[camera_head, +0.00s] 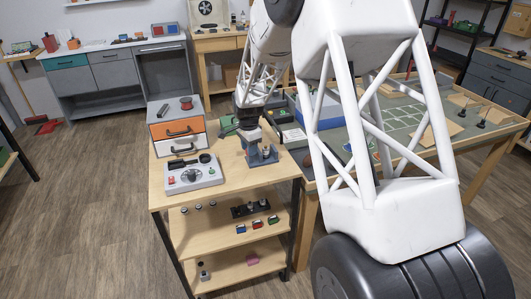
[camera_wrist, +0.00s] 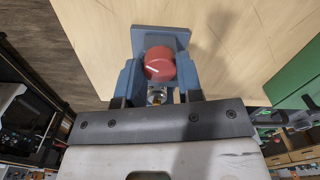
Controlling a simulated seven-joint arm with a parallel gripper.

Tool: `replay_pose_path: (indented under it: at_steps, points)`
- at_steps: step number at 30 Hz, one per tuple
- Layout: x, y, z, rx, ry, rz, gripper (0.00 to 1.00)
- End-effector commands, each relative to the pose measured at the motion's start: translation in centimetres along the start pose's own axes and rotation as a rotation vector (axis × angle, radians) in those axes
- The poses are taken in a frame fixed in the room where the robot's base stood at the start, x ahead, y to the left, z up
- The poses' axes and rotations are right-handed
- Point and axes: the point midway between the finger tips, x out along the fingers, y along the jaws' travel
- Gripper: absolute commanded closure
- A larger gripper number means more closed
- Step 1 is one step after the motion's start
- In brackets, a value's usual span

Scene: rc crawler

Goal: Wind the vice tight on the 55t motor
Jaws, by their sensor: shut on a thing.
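The blue vice (camera_head: 256,159) stands on the wooden top of the cart, below my gripper (camera_head: 249,134). In the wrist view the vice's blue plate (camera_wrist: 158,34) lies beyond a round red knob (camera_wrist: 160,66) with a white line on it. My gripper (camera_wrist: 157,88) is shut on the knob, with its sides flanking it. A small metal part with a brass-coloured bit (camera_wrist: 156,98) shows just under the knob. It may be the 55t motor, but most of it is hidden and I cannot tell how it sits in the jaws.
A grey control box (camera_head: 194,176) with a dial and an orange-and-white drawer unit (camera_head: 180,133) stand left of the vice. Small parts sit on the cart's lower shelves (camera_head: 238,221). A large table with a green top (camera_head: 395,120) adjoins on the right.

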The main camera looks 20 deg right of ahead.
Motion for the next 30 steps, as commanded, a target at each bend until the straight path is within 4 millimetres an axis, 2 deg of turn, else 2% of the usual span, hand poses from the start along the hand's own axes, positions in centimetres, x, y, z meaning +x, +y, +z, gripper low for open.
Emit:
replay_pose_path:
  at_steps: [15, 30]
  points:
    - [0.08, 0.05, 0.03, 0.246, 0.000, 0.002, 0.90]
    - [0.08, 0.05, 0.03, 0.293, 0.000, 0.002, 0.90]
